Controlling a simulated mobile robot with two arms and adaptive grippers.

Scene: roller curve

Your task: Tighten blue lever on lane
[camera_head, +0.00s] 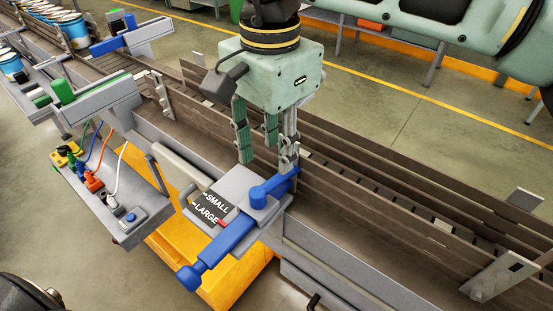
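A short blue lever (277,186) with a round hub sits on a grey bracket (236,184) at the near side wall of the conveyor lane (370,205). Its far end points right, toward the lane wall. A longer blue handle (218,251) slants down-left from the same bracket, ending in a round knob. My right gripper (267,158) points down over the lane, just above and behind the short lever. Its fingers are spread with nothing visible between them. Whether a finger touches the lever is unclear. My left gripper is not in view.
A black SMALL/LARGE sign (211,207) lies beside the bracket. A grey control box (112,195) with coloured cables stands at left. A yellow block (190,262) is below. Blue-labelled cans (74,30) stand on the far-left lane. Slatted guard rails (440,190) line the lane at right.

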